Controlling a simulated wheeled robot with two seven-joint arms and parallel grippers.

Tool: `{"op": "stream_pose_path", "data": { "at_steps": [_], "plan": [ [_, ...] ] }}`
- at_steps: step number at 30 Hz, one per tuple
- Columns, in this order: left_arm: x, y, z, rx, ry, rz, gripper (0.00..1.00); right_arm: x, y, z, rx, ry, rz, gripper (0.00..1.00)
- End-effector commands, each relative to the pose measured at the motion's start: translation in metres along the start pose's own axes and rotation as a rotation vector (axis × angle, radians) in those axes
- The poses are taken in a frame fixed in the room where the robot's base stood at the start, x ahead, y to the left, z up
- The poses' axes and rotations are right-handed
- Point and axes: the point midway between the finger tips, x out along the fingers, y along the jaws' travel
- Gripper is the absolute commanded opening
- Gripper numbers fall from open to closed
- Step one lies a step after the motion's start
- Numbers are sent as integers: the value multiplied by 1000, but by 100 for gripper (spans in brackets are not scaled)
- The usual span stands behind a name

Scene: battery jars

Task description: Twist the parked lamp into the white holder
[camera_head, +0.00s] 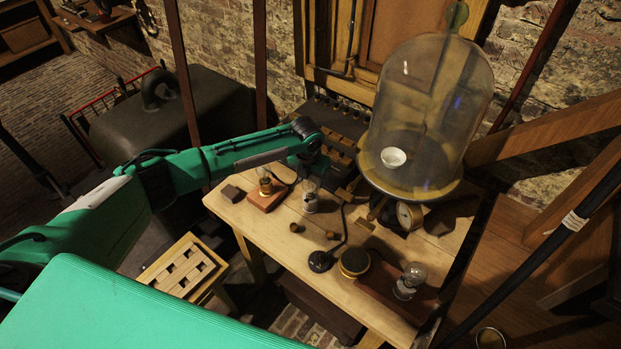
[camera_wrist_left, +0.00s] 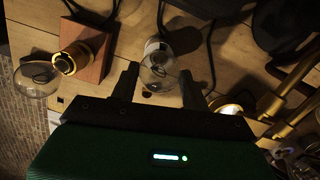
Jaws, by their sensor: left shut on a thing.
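A clear glass lamp (camera_head: 311,184) stands at the white holder (camera_head: 310,204) near the table's back left. In the left wrist view the lamp's glass (camera_wrist_left: 158,72) is between my left gripper's two dark fingers (camera_wrist_left: 158,88), with the white holder (camera_wrist_left: 154,45) just beyond it. My left gripper (camera_head: 309,171) is shut on the lamp from above. The lamp looks lined up with the holder; how deep its base sits is hidden. My right gripper is not in view.
A second lamp in a brass socket (camera_head: 265,186) stands on a wooden block (camera_head: 267,200) to the left. Another bulb (camera_head: 413,273) stands at the front right. A large glass bell jar (camera_head: 428,105) stands at the back right. A black round base (camera_head: 320,262) with a cable is nearer the front.

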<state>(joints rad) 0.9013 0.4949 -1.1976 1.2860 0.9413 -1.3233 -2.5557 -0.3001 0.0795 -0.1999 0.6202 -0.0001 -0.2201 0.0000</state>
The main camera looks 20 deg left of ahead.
Motion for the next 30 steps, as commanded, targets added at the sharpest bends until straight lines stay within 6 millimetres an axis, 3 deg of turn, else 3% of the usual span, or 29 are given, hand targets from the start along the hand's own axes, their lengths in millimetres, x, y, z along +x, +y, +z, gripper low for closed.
{"op": "stream_pose_path", "data": {
  "at_steps": [4, 5, 8, 20, 25, 30],
  "plan": [
    [0, 0, 0, -1, 0, 0, 30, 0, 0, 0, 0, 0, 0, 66],
    [0, 0, 0, -2, 0, 0, 52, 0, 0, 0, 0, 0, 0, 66],
    [0, 0, 0, -2, 0, 0, 72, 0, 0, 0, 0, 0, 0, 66],
    [-6, 0, 1, -4, -2, 0, 72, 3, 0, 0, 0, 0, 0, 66],
    [-31, 0, 1, -2, -4, -1, 72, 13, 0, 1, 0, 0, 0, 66],
    [-72, 0, 1, -2, -5, 0, 72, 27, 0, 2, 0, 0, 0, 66]
  ]
}}
